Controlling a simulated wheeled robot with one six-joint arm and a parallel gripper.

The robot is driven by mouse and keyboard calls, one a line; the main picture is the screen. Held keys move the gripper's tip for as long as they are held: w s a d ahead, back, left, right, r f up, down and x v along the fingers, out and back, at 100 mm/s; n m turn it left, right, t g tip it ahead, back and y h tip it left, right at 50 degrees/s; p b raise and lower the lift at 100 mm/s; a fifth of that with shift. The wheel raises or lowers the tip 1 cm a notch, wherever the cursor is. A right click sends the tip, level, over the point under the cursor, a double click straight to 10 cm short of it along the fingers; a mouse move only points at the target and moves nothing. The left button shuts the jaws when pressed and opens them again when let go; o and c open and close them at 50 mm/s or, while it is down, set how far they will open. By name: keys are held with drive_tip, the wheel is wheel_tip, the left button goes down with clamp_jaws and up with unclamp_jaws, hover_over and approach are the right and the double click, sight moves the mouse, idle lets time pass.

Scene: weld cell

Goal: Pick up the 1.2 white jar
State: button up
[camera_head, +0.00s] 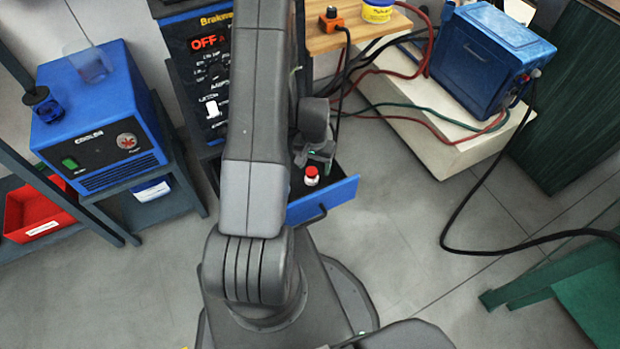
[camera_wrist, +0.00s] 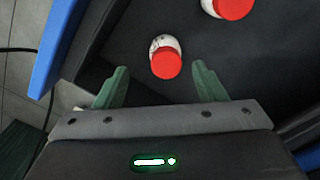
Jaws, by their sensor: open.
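Two white jars with red lids stand in the open drawer in the wrist view. One jar (camera_wrist: 165,58) is in line with the gap between my fingertips, its lid toward me. The other jar (camera_wrist: 228,8) is at the top edge, partly cut off. No "1.2" marking is readable, so I cannot tell which one it is. One red-lidded jar (camera_head: 311,173) shows in the head view, just below my gripper (camera_head: 318,150). My gripper's green fingers (camera_wrist: 160,67) are apart, with nothing held; I cannot tell how far above the jar they are.
The pulled-out drawer (camera_head: 335,198) has a blue front and dark inside; its blue edge (camera_wrist: 58,45) runs close by on the left in the wrist view. Above it is a wooden top (camera_head: 340,35) with a yellow tub (camera_head: 377,11).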

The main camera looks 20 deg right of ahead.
sight(312, 171)
drive_tip(key=shift+w+a+f+b, duration=0.15)
drive_tip(key=shift+f+b, duration=0.25)
drive_tip(key=shift+f, duration=1.1)
drive_tip(key=shift+w+a+f+b, duration=0.15)
drive_tip(key=shift+f+b, duration=0.2)
drive_tip(key=shift+f, duration=1.15)
drive_tip(key=shift+d, duration=0.1)
drive_tip(key=c, duration=1.1)
